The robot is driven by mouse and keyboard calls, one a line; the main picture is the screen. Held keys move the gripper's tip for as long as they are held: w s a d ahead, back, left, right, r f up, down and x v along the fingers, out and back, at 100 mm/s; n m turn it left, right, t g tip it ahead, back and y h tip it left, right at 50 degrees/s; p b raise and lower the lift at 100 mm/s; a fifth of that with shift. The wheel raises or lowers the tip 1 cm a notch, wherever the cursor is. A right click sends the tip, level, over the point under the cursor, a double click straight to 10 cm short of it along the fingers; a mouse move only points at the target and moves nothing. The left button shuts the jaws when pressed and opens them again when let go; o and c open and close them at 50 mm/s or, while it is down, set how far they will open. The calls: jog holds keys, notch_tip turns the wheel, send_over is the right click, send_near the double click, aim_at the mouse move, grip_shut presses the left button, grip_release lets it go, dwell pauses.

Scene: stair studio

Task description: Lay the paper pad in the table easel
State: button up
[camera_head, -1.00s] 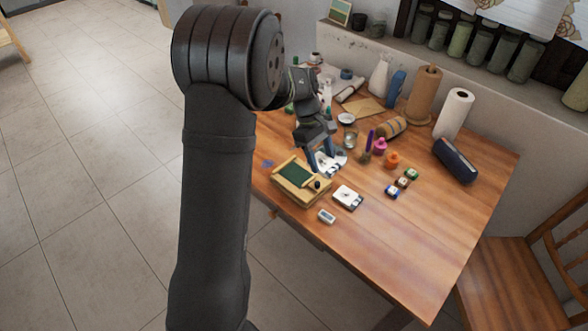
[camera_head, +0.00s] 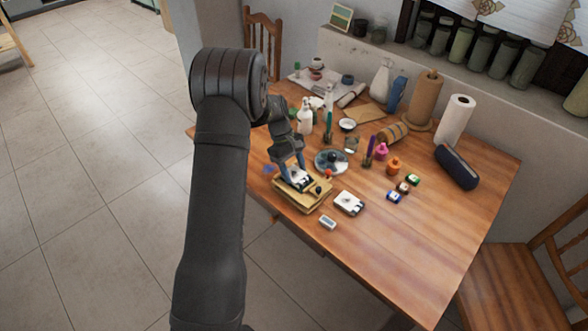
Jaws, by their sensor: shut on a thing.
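The table easel (camera_head: 312,205) is a low wooden box frame near the table's left front edge. My gripper (camera_head: 292,171) points down over it, shut on a small white paper pad (camera_head: 302,182) with a dark mark. A second, similar white pad (camera_head: 349,202) lies flat on the table, right of the easel.
A white eraser-like block (camera_head: 328,222) lies in front of the easel. A round palette (camera_head: 332,162) lies behind it. Small paint jars (camera_head: 394,196), a dark case (camera_head: 456,166), and paper rolls (camera_head: 455,119) stand farther right. The wooden table's (camera_head: 400,250) front right is clear.

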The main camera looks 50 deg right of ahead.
aim_at(299, 176)
jog(key=o, duration=1.1)
jog(key=shift+f, duration=0.1)
jog(key=shift+c, duration=0.2)
jog(key=v, duration=1.2)
jog(key=x, duration=1.2)
jog(key=shift+s+f, duration=0.1)
jog(key=shift+f, duration=0.05)
notch_tip(299, 176, up, 3)
jog(key=shift+f, duration=0.1)
jog(key=shift+r, duration=0.65)
